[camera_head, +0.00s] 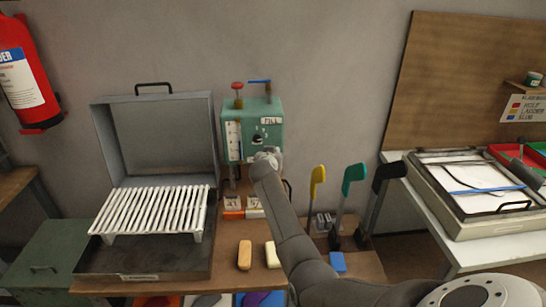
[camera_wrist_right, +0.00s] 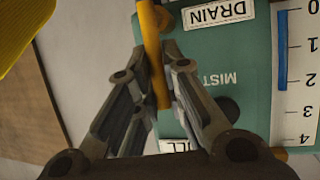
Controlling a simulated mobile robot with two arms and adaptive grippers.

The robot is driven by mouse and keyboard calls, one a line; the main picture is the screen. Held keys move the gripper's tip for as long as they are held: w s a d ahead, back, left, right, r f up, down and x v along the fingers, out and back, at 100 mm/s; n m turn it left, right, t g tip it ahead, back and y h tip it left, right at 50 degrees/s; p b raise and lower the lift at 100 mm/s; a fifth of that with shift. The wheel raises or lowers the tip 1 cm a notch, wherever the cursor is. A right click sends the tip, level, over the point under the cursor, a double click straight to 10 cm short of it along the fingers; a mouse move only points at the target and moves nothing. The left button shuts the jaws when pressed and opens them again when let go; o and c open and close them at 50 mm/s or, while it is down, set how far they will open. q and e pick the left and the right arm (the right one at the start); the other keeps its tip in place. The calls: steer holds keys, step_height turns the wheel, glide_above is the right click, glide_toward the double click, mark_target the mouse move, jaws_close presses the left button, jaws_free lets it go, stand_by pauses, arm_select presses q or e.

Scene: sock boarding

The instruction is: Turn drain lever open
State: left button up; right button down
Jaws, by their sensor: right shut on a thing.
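A teal control box (camera_head: 262,108) marked FILL stands at the back of the bench, with a scale on its left side. My right arm reaches up to its lower front and hides the drain lever in the head view. In the right wrist view, upside down, the orange-yellow drain lever (camera_wrist_right: 152,38) lies beside the DRAIN label (camera_wrist_right: 217,13). My right gripper (camera_wrist_right: 157,55) is shut on the lever, with one finger on each side and the lever's end between them. My left gripper is not in view.
A red knob (camera_head: 238,86) and a blue lever (camera_head: 260,81) are on top of the box. An open grey case with a white rack (camera_head: 155,209) stands left. Yellow (camera_head: 318,176), teal (camera_head: 353,175) and black (camera_head: 388,172) upright forms stand right of my arm.

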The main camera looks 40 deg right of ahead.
steer(key=c, duration=1.5)
jaws_free()
steer(key=v, duration=1.2)
steer(key=shift+w, duration=0.1)
